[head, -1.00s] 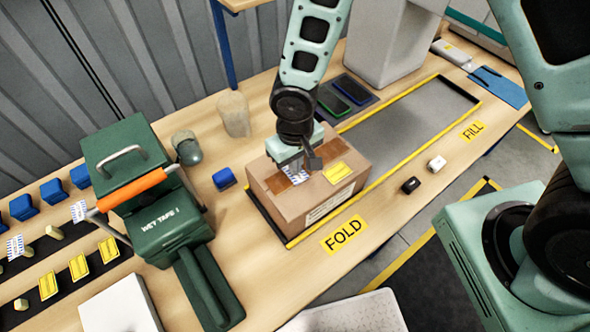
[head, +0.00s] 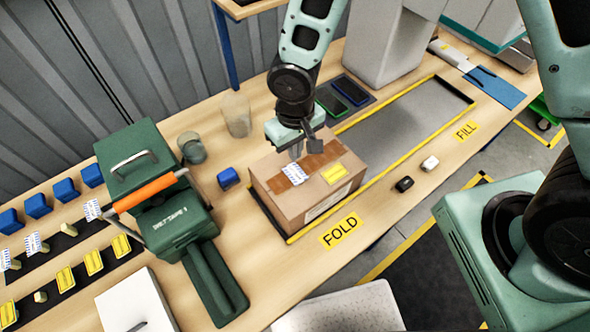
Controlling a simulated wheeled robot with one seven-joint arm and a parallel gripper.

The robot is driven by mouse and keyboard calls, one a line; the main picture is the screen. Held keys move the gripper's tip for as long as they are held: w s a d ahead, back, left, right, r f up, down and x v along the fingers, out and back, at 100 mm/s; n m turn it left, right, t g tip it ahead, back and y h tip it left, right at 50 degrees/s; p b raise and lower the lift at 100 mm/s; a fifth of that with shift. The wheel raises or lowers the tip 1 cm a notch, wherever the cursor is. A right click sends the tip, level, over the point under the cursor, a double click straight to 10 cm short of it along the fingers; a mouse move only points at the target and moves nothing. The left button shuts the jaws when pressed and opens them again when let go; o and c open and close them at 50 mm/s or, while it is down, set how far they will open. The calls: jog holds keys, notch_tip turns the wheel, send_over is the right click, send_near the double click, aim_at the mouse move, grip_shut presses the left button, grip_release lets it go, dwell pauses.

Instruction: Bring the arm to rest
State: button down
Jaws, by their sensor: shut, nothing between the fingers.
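My gripper (head: 305,147) is shut and empty in the head view. It hangs just above the top of a closed brown carton (head: 283,205), over the carton's back part. A strip of brown tape runs across the carton's top. A white-and-blue label (head: 295,173) and a yellow label (head: 334,174) lie on that top. The carton stands at the FOLD end of the yellow-edged bay. The gap between the fingertips and the carton is hard to judge.
Black and white small items (head: 404,184) lie to the right. The grey FILL area (head: 410,125) is clear.

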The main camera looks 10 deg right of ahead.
dwell(0.3)
jog(key=s+d+r+n+b, duration=0.1)
jog(key=s+d+r+b, duration=0.1)
jog(key=s+r+b, duration=0.3)
jog(key=s+d+r+n+b, duration=0.2)
jog(key=s+r+b, duration=0.3)
jog(key=s, duration=0.5)
jog(key=shift+d+r+y, duration=0.3)
jog(key=shift+r, duration=0.1)
dwell(0.8)
